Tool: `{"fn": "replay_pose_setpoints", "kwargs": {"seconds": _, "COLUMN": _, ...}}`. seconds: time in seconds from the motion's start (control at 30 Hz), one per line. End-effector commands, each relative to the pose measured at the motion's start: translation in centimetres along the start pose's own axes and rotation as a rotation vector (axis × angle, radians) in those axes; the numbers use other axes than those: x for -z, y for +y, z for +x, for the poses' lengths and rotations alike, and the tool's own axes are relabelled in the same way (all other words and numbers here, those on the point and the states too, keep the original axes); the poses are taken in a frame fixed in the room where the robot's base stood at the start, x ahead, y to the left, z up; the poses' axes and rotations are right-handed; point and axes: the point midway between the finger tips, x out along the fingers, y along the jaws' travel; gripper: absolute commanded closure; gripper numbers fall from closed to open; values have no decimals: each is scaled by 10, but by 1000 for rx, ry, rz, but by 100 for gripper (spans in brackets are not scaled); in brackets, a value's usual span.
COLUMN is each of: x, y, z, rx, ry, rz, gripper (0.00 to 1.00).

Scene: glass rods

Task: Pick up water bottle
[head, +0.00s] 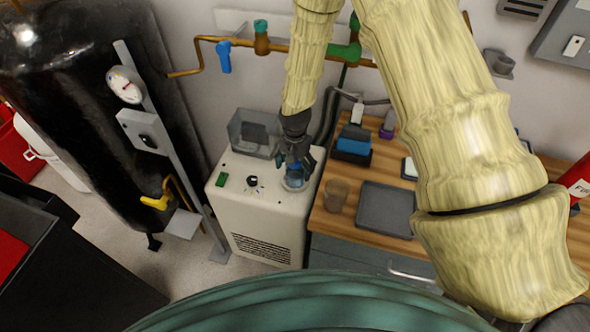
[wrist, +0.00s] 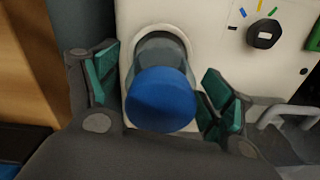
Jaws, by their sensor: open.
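The water bottle (wrist: 162,98) shows in the wrist view as a round blue cap over a greyish, see-through body. It stands in a round recess on top of a white machine (head: 262,208). In the head view the bottle (head: 294,178) is partly hidden by my gripper (head: 293,163). My gripper, seen in the wrist view (wrist: 162,90), is open, with one green-padded finger on each side of the bottle. The right finger is close to the cap; I cannot tell whether it touches. The left finger has a small gap.
The machine carries a black knob (head: 252,181) and a green switch (head: 222,179) left of the bottle. A wooden counter at right holds a brown cup (head: 337,195), a grey tray (head: 385,209) and a blue box (head: 352,146). A black tank (head: 95,110) stands at left.

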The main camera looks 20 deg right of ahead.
Motion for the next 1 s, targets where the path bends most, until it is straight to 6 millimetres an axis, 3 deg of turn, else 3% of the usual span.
{"fn": "replay_pose_setpoints", "kwargs": {"seconds": 0.27, "x": 0, "y": 0, "z": 2, "rx": 1, "ry": 1, "rz": -1, "gripper": 19}}
{"fn": "replay_pose_setpoints", "kwargs": {"seconds": 0.6, "x": 0, "y": 0, "z": 2, "rx": 0, "ry": 1, "rz": -1, "gripper": 75}}
{"fn": "replay_pose_setpoints", "kwargs": {"seconds": 1.0, "x": 1, "y": -1, "z": -6, "rx": 1, "ry": 1, "rz": 0, "gripper": 75}}
